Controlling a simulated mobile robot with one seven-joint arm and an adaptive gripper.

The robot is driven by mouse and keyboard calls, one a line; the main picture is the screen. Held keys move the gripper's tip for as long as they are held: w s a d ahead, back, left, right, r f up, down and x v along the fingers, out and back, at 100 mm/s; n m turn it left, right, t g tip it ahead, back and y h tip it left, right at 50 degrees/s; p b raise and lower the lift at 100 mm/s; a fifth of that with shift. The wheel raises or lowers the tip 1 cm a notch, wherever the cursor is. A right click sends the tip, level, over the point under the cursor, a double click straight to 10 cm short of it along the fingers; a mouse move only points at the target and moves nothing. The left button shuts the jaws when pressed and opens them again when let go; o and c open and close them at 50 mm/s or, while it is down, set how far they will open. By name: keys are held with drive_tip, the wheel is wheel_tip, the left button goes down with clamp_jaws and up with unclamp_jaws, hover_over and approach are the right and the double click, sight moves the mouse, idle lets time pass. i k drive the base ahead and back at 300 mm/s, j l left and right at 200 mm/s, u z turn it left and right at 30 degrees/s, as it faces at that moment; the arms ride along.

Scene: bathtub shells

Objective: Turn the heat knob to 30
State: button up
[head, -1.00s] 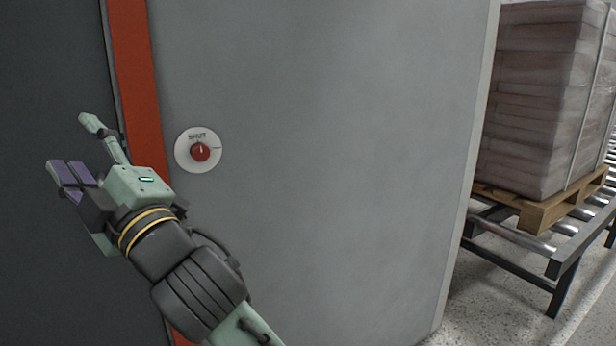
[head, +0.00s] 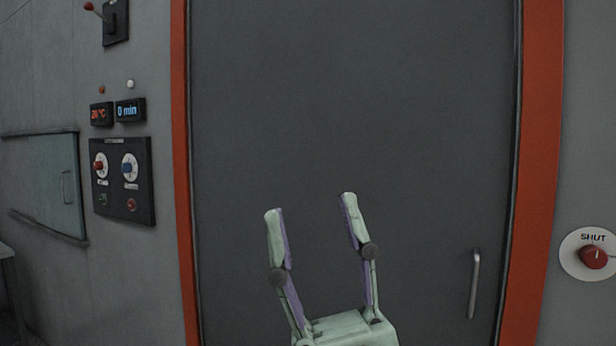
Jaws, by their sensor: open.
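The control panel (head: 122,212) is on the grey wall at the left. It carries a red knob (head: 99,167) on a white dial and a blue knob (head: 129,169) beside it. The labels under the knobs are too small to read, so I cannot tell for sure which is heat. Above, a red display (head: 101,114) seems to read 20 °C, and a blue display (head: 130,110) reads 0 min. My gripper (head: 308,212) is open and empty, fingers pointing up, in front of the dark door, right of the panel and apart from it.
The dark door (head: 350,110) has an orange frame (head: 181,150) and a handle (head: 474,284). A red knob marked SHUT (head: 593,256) is at the far right. A lever switch (head: 114,22) sits top left; a small hatch (head: 45,185) is left of the panel.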

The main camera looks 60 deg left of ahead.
sight(98, 166)
drive_tip(key=u, duration=3)
drive_tip(key=i+j, duration=0.1)
drive_tip(key=i, duration=0.7)
drive_tip(key=i+j, duration=0.1)
drive_tip(key=i, duration=1.5)
drive_tip(key=j+z, duration=0.05)
